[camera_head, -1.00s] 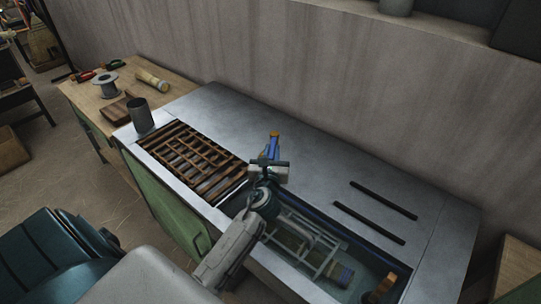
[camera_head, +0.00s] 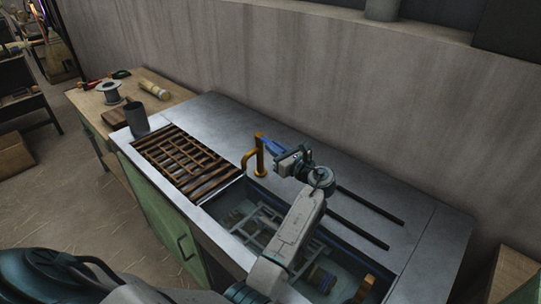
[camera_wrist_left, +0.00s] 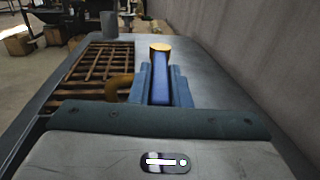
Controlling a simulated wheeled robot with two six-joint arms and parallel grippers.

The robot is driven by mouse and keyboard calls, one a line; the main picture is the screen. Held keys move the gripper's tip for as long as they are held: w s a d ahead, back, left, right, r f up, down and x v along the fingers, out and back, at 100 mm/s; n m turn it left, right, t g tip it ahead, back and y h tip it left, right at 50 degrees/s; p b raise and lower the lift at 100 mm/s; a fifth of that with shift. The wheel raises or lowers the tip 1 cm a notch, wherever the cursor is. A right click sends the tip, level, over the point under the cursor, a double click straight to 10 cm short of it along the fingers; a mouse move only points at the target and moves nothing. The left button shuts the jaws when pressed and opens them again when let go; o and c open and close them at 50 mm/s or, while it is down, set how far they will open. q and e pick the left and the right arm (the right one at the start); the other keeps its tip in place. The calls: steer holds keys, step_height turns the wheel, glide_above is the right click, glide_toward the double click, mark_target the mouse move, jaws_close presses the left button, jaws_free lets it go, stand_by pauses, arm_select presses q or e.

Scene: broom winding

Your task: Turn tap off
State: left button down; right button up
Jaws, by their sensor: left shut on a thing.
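The brass tap (camera_head: 248,164) stands at the back edge of the sink, with its spout curving down. Its blue lever handle (camera_head: 268,142) points to the right from the top of the tap. My left gripper (camera_head: 280,151) is at the right of the tap, shut on the lever. In the left wrist view the blue lever (camera_wrist_left: 161,84) lies between the fingers, with the tap's brass cap (camera_wrist_left: 160,46) beyond it and the spout (camera_wrist_left: 118,88) to the left. My right gripper is not in view.
The sink (camera_head: 335,262) holds a pale rack (camera_head: 262,226) and other items, partly hidden by my arm. A slatted wooden grate (camera_head: 187,163) lies left of the sink, with a dark cup (camera_head: 137,120) beyond it. The grey wall (camera_head: 330,85) runs behind the counter.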

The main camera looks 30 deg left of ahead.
arm_select(q)
steer(key=shift+w+d+f+n+g+y+b, duration=0.15)
steer(key=shift+w+n+g+b, duration=0.25)
steer(key=shift+g, duration=0.3)
steer(key=shift+w+d+r+n+g+y+b, duration=0.1)
steer(key=shift+w+n+g+y+b, duration=0.1)
steer(key=shift+n+g, duration=0.4)
steer(key=c, duration=1.4)
jaws_free()
steer(key=shift+a, duration=0.1)
steer(key=shift+o, duration=0.2)
